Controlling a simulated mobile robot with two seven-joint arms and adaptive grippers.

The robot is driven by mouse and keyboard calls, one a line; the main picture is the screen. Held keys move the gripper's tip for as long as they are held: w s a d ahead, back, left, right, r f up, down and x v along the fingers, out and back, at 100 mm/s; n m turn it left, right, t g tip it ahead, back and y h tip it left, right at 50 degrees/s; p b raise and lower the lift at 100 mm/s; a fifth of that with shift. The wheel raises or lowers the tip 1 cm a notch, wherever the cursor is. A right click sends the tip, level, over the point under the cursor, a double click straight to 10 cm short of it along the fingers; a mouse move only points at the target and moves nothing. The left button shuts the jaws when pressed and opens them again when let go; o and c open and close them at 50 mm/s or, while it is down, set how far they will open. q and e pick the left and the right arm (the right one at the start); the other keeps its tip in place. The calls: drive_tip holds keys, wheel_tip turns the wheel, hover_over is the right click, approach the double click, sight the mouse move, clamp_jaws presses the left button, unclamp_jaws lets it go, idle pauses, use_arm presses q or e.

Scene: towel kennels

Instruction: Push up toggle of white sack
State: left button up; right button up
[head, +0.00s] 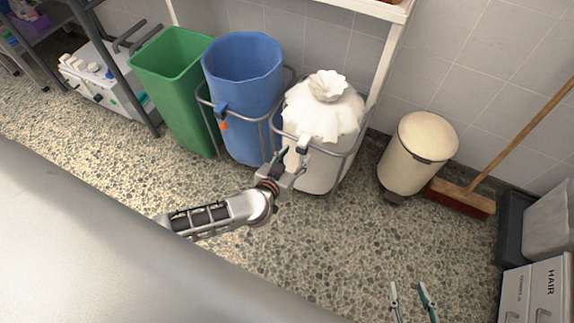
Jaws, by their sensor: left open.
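The white sack (322,115) stands upright in a metal ring frame by the wall, its top gathered into a ruffled neck (327,86). My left gripper (292,153) is open at the front left side of the sack, close to the frame's rim. A small pale block (303,144) at the gripper's fingertips may be the toggle; I cannot tell whether it is touched. The fingers hide part of the sack's front. My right gripper (411,294) shows only as two separated fingertips at the bottom edge, open and empty above the floor.
A cream pedal bin (415,155) and a broom (462,196) stand to the right. The speckled floor in front is clear.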

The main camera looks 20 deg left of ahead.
use_arm(q)
drive_tip(key=shift+v, duration=2.85)
